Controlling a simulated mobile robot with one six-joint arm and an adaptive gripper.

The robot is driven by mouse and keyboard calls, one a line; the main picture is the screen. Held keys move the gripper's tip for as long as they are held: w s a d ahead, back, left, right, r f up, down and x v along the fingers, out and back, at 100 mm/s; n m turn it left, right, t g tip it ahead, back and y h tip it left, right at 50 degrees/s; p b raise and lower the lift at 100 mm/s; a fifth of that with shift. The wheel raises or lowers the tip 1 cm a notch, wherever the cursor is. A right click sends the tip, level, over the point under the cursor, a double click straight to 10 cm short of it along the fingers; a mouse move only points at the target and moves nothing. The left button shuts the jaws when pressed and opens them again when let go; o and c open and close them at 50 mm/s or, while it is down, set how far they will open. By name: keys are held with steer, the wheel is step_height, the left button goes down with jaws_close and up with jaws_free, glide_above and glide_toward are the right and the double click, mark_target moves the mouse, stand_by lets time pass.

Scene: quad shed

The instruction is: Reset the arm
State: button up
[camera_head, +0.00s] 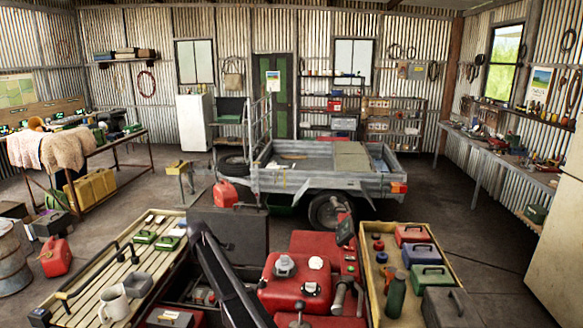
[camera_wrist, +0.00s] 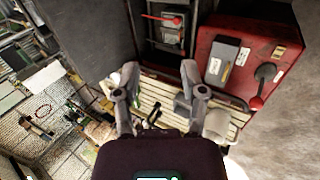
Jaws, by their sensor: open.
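My gripper (camera_wrist: 159,76) shows in the wrist view with its two grey fingers spread apart. Nothing is between the fingertips. A slatted cream rack (camera_wrist: 160,97) lies behind and below the fingers in that view. I cannot tell how far the fingers are from it. In the head view I cannot make out the gripper; a dark arm link of mine crosses the lower middle.
In the head view, a slatted tray (camera_head: 75,292) holds a mug (camera_head: 113,302) and small green boxes. A red machine body (camera_head: 318,243) and a tray of toolboxes (camera_head: 447,262) lie right. A trailer (camera_head: 310,181) stands behind. Floor is open at right (camera_head: 490,235).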

steer(key=s+d+f+m+g+b, duration=0.1)
steer(key=s+d+f+m+b, duration=0.3)
steer(key=d, duration=0.6)
steer(key=s+d+f+m+g+b, duration=0.1)
steer(key=s+d+f, duration=0.2)
steer(key=s+d, duration=0.5)
steer(key=s+d+f+m+g+b, duration=0.1)
steer(key=s+d+f+m+b, duration=0.25)
steer(key=d, duration=0.75)
steer(key=s+d+f+m+g+b, duration=0.1)
steer(key=s+d+f+m+b, duration=0.2)
steer(key=s+d, duration=0.5)
steer(key=s+d+f+m+g+b, duration=0.2)
steer(key=s+d+f+m+b, duration=0.2)
steer(key=s+d, duration=0.5)
steer(key=s+f+m, duration=0.1)
steer(key=s, duration=0.5)
steer(key=shift+s+d+y, duration=0.25)
steer(key=shift+s+y, duration=0.05)
steer(key=shift+y, duration=0.1)
